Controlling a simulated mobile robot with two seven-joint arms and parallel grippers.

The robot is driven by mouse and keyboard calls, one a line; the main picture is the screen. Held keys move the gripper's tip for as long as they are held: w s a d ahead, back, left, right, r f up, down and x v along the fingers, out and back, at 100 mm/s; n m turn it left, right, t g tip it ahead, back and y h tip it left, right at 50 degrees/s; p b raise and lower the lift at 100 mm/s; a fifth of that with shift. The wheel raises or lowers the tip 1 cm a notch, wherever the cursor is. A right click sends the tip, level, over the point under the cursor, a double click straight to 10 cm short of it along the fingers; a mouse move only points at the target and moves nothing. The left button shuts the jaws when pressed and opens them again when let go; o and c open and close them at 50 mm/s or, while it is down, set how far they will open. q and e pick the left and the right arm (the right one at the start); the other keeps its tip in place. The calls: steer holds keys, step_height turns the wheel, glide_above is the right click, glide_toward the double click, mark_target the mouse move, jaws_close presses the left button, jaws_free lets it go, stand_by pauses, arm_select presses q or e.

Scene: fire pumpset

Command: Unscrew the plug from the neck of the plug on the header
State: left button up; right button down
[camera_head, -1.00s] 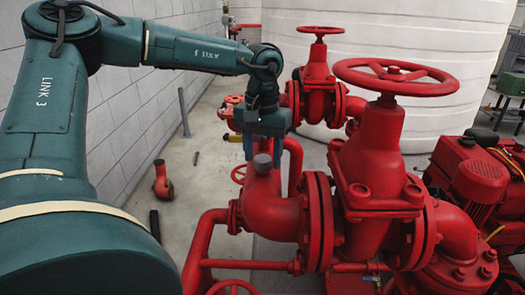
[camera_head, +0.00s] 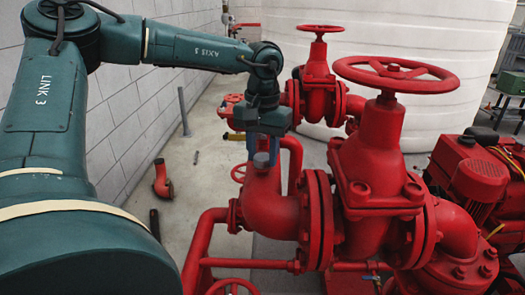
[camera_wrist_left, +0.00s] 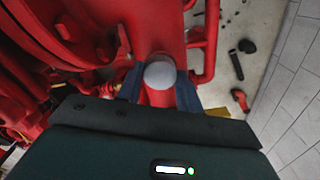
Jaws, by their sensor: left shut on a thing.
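The grey round plug (camera_wrist_left: 160,74) sits on the red header pipe (camera_head: 272,205), at the top of its elbow. In the wrist view the plug's round top shows between my left gripper's two blue fingers (camera_wrist_left: 158,88). In the head view my left gripper (camera_head: 262,151) reaches down from above onto the plug (camera_head: 262,160) and is shut on it. The neck under the plug is mostly hidden by the fingers and the plug. My right gripper is in neither view.
A large red gate valve (camera_head: 375,170) with a handwheel (camera_head: 397,76) stands right of the header. A second valve (camera_head: 318,75) is behind. A white tank (camera_head: 400,40) fills the back. A loose red elbow (camera_head: 162,180) lies on open floor at left.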

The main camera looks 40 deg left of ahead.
arm_select(q)
steer(key=shift+c, duration=1.3)
steer(key=n+b, duration=0.1)
steer(key=n, duration=0.1)
steer(key=shift+f+n+b, duration=0.15)
steer(key=shift+n+b, duration=0.15)
steer(key=shift+r+n, duration=0.2)
steer(key=shift+n, duration=0.8)
steer(key=shift+f+n+b, duration=0.15)
steer(key=shift+n+b, duration=0.45)
steer(key=shift+n, duration=0.1)
steer(key=shift+n+b, duration=0.35)
steer(key=shift+n, duration=1.25)
